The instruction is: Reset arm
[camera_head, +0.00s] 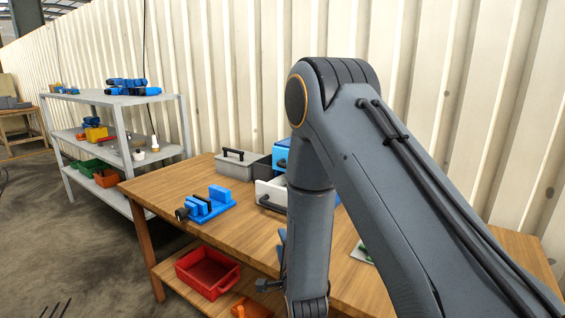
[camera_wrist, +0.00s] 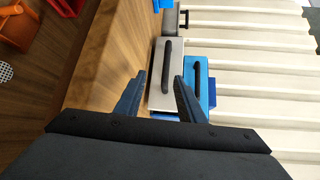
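My arm (camera_head: 395,200) fills the right half of the head view, its elbow raised and its forearm pointing down over the front of the workbench. My gripper (camera_wrist: 158,75) shows in the wrist view with its two dark fingers spread apart. No object is held between them. In the head view the forearm hides much of the drawer unit (camera_head: 270,192), and the fingertips cannot be made out.
The wooden workbench (camera_head: 165,190) bears a blue vise (camera_head: 208,204) and a grey toolbox (camera_head: 236,167). A red bin (camera_head: 207,271) is on its lower shelf. A metal rack (camera_head: 122,98) with tools and bins stands left. A corrugated wall (camera_head: 225,60) runs behind. Open floor lies left.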

